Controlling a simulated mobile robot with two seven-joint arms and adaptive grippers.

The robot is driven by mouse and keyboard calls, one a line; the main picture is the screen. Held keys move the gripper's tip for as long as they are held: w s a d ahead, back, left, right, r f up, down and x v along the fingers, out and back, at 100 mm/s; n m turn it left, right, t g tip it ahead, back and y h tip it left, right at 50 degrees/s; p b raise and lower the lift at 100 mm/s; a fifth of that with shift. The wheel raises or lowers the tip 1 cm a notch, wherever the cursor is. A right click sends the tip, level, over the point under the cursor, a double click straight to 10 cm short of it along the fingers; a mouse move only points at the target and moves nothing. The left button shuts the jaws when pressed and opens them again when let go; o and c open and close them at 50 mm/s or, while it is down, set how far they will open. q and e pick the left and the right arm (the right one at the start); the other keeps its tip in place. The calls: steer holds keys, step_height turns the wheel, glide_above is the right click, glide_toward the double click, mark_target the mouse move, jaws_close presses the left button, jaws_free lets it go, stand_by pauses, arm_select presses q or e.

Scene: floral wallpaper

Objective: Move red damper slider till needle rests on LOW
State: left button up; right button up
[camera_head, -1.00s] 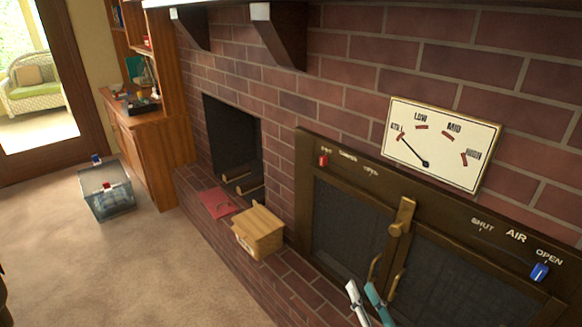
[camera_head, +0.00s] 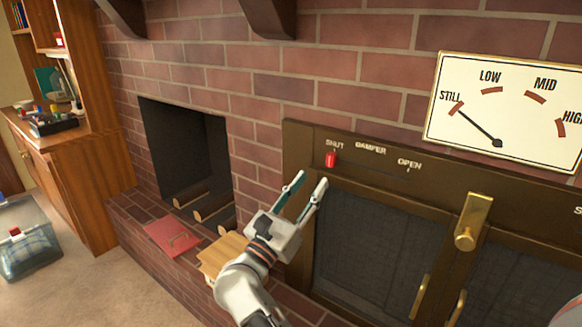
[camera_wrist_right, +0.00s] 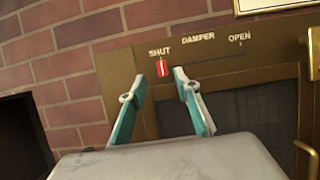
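The red damper slider (camera_head: 331,160) sits at the SHUT end of its track on the brass frame (camera_head: 300,150). My left gripper is not in view.
A brass latch (camera_head: 470,220) and two handles stand out from the dark mesh doors (camera_head: 375,245). A wooden box (camera_head: 222,252) and a red folder (camera_head: 172,237) lie on the brick hearth, left of my right arm. A clear bin (camera_head: 27,243) stands on the carpet.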

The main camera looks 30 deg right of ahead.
mark_target(330, 157)
steer(key=shift+x, duration=3.95)
steer(key=shift+s, duration=0.15)
jaws_close()
